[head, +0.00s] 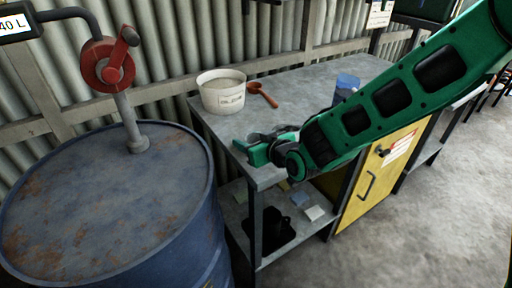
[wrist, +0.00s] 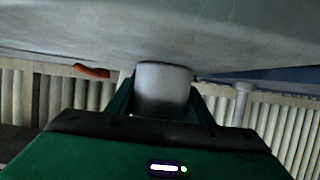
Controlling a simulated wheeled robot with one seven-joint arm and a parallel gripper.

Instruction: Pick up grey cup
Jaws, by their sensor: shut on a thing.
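The grey cup (wrist: 162,88) is between the two fingers of my gripper (wrist: 160,98) in the wrist view, which appears upside down. My gripper is shut on the cup. In the head view my gripper (head: 268,150) is at the near left corner of the metal workbench (head: 300,92). Only a small grey part of the cup (head: 257,138) shows there, beside the green finger; the rest is hidden by the gripper. I cannot tell whether the cup touches the bench top.
A white tub (head: 222,97) and an orange scoop (head: 262,94) stand farther back on the bench. A blue container (head: 347,84) is partly behind my arm. A blue drum (head: 100,205) with a red pump (head: 106,65) stands at left. A yellow cabinet (head: 375,180) is below the bench.

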